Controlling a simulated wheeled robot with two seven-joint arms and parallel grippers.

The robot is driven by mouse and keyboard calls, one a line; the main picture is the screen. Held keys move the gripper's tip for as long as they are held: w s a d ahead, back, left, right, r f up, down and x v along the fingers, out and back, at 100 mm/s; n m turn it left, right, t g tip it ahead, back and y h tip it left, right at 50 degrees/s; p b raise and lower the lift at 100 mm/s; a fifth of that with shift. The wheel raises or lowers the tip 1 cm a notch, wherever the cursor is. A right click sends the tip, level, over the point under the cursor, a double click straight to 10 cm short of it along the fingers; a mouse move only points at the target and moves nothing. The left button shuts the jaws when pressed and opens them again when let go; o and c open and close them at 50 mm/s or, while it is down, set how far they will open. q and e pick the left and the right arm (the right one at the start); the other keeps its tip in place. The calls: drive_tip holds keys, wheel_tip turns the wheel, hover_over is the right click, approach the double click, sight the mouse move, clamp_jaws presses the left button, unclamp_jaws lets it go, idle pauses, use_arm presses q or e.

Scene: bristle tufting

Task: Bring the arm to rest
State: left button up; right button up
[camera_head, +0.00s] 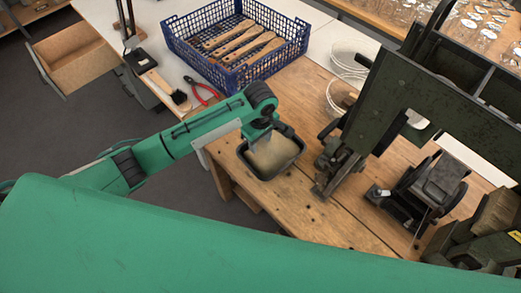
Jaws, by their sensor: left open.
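My left arm is green and reaches in from the left. The tray holds a pale, cream-coloured fill (275,157). The gripper is open, and no object shows between its fingers. The fingertips are small and partly hidden, so I cannot tell whether they touch the fill. My right gripper does not show.
A blue crate (205,70) with several wooden brush bodies stands behind the tray. Red pliers (203,93) and a brush (168,88) lie left of it. A dark green machine (400,100) stands close on the right. Bare bench (320,215) lies in front.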

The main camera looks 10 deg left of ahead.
use_arm(q)
wheel_tip(320, 180, up, 2)
drive_tip(key=shift+r, duration=0.1)
idle(0.5)
